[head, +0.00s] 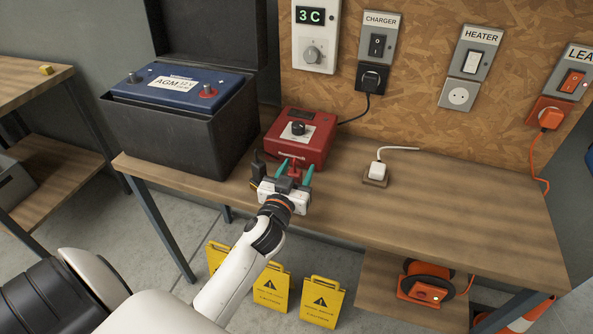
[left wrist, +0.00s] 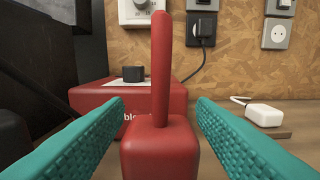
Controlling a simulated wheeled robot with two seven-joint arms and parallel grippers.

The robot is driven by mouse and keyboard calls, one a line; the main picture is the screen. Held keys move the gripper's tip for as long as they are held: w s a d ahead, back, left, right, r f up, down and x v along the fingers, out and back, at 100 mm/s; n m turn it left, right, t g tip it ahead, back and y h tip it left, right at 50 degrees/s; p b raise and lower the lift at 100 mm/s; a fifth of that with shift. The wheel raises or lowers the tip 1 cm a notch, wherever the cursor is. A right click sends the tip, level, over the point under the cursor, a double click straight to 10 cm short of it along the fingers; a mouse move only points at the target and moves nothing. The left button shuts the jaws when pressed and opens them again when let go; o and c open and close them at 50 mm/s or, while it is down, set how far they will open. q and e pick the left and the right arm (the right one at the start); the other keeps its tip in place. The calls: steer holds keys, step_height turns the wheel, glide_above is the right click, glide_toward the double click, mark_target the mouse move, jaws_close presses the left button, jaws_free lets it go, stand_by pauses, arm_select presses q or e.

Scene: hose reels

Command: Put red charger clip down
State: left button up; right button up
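The red charger clip (left wrist: 159,110) stands upright in the middle of the left wrist view, with a block-like lower part and a narrow bar rising from it. My left gripper (head: 296,166) is over the bench's front part, just in front of the red charger (head: 300,138). Its teal fingers are spread on both sides of the clip, with gaps showing in the left wrist view (left wrist: 160,110). The clip's underside is out of view. A black clip (head: 258,166) stands left of the gripper. My right gripper is not in view.
A blue battery (head: 178,84) sits in an open black box (head: 190,135) at the bench's left. A white plug (head: 377,170) rests on a small holder at right. The bench (head: 450,215) is clear toward the right. Yellow caution signs (head: 321,300) stand below.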

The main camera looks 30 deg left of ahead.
arm_select(q)
steer(key=shift+r, duration=0.1)
steer(key=shift+s+r, duration=0.1)
steer(key=b+v, duration=0.2)
steer(key=v, duration=0.9)
steer(key=s+d+f+m+g+h, duration=0.1)
steer(key=s+d+f+g, duration=0.15)
steer(key=f, duration=0.95)
steer(key=s+d+f+m+g+h, duration=0.1)
steer(key=s+d+f+g, duration=0.15)
steer(key=f, duration=0.85)
steer(key=s+d+f+m+g+h, duration=0.1)
steer(key=f+g, duration=0.2)
steer(key=f, duration=0.9)
steer(key=s+f+m+g, duration=0.1)
steer(key=s+f+g, duration=0.3)
steer(key=s+f, duration=0.6)
steer(key=s+f+m+g+h, duration=0.1)
steer(key=s+f+g, duration=0.3)
steer(key=s+f, duration=0.7)
steer(key=s, duration=0.7)
steer(key=shift+s+a+g, duration=0.2)
steer(key=shift+a+g, duration=0.1)
